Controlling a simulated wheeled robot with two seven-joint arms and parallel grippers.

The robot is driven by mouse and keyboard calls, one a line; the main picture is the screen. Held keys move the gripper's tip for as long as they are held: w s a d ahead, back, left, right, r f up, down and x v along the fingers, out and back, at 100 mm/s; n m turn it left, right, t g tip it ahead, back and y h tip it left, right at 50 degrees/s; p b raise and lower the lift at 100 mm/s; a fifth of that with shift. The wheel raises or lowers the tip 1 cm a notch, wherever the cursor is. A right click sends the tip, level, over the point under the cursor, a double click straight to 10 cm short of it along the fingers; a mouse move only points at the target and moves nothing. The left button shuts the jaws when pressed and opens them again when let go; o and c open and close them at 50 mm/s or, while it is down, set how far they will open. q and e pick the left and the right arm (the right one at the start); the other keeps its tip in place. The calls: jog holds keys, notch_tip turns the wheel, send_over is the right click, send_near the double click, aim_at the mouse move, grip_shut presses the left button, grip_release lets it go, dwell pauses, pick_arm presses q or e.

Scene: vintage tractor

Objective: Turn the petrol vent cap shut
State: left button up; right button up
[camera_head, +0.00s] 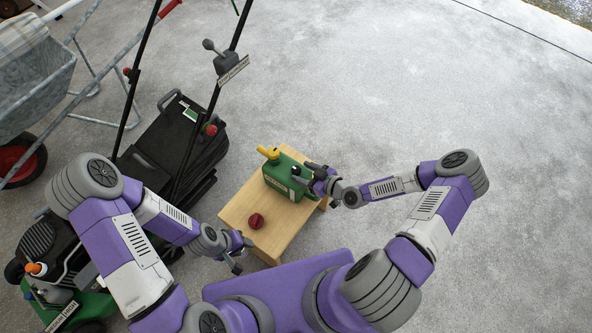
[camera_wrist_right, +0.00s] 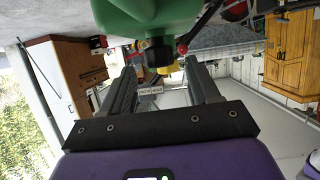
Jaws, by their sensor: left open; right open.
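The green petrol can (camera_head: 284,180) stands on a small wooden table, its yellow spout (camera_head: 268,153) pointing to the upper left. A small black vent cap (camera_head: 296,170) sits on the can's right end. In the right wrist view the can (camera_wrist_right: 150,15) fills the top, with the black cap (camera_wrist_right: 157,52) below it and the yellow spout (camera_wrist_right: 172,69) behind. My right gripper (camera_head: 308,178) is at the can's right end; its open fingers (camera_wrist_right: 160,85) lie either side of the cap, with gaps. My left gripper (camera_head: 240,252) is open and empty by the table's near left edge.
The wooden table (camera_head: 237,211) also holds a red round cap (camera_head: 256,221) near its front. A black and green lawnmower (camera_head: 180,145) stands to the left, with a metal wheelbarrow (camera_head: 35,90) behind. The concrete floor (camera_head: 430,90) at right is clear.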

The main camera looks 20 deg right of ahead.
aim_at(299, 171)
jog(key=b+x, duration=0.1)
jog(key=x, duration=0.3)
jog(key=shift+w+f, duration=0.1)
